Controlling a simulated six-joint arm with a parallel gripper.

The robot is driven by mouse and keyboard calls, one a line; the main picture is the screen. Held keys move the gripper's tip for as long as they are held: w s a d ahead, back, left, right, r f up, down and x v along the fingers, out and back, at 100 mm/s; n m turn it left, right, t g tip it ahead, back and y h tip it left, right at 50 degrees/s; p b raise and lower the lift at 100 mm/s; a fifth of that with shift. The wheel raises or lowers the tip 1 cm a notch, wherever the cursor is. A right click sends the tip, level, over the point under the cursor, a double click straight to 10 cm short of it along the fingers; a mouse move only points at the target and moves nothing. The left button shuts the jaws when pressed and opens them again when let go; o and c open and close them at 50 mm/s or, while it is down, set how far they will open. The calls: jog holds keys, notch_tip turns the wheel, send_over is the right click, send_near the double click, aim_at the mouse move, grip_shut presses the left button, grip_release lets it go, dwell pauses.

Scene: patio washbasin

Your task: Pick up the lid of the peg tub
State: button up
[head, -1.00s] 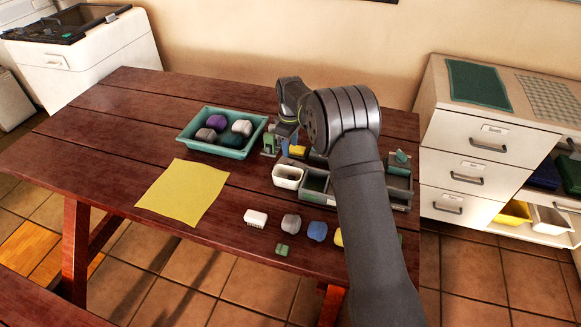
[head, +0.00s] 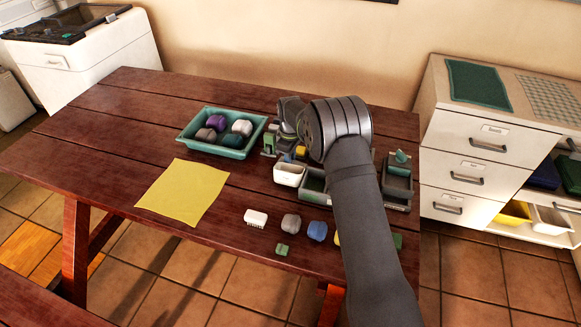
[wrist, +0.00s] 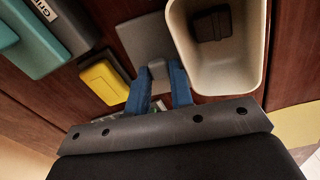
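A flat grey square plate with a small raised grey knob, which looks like the lid (wrist: 147,38), lies on the table in the wrist view. Beside it, on the right, stands an open cream tub (wrist: 180,38) with a dark block inside; the tub also shows in the head view (head: 289,175). My gripper (wrist: 159,69) has two blue fingers, spread apart, one on each side of the knob. They look open, with no clear contact on the knob. In the head view my arm mostly hides the lid and fingers.
A yellow block (wrist: 105,82) and a grey organiser (wrist: 66,26) lie left of the lid in the wrist view. A teal tray (head: 188,142) holds several rounded pieces. A yellow cloth (head: 183,193) lies left; small items line the front edge.

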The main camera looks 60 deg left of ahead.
jog(key=shift+d+f, duration=0.3)
jog(key=shift+f, duration=0.15)
grip_shut()
notch_tip(320, 180, up, 10)
jog(key=s+d+r+n, duration=0.2)
jog(key=s+d+r, duration=0.1)
jog(key=s+d, duration=0.25)
jog(key=shift+w+d+f, duration=0.1)
jog(key=shift+w+f, duration=0.05)
jog(key=shift+f, duration=0.85)
jog(key=shift+w+d+f, duration=0.1)
jog(key=shift+w+f, duration=0.05)
jog(key=shift+f, duration=0.9)
jog(key=shift+w+d+f, duration=0.1)
jog(key=shift+w+f, duration=0.05)
jog(key=shift+f, duration=0.85)
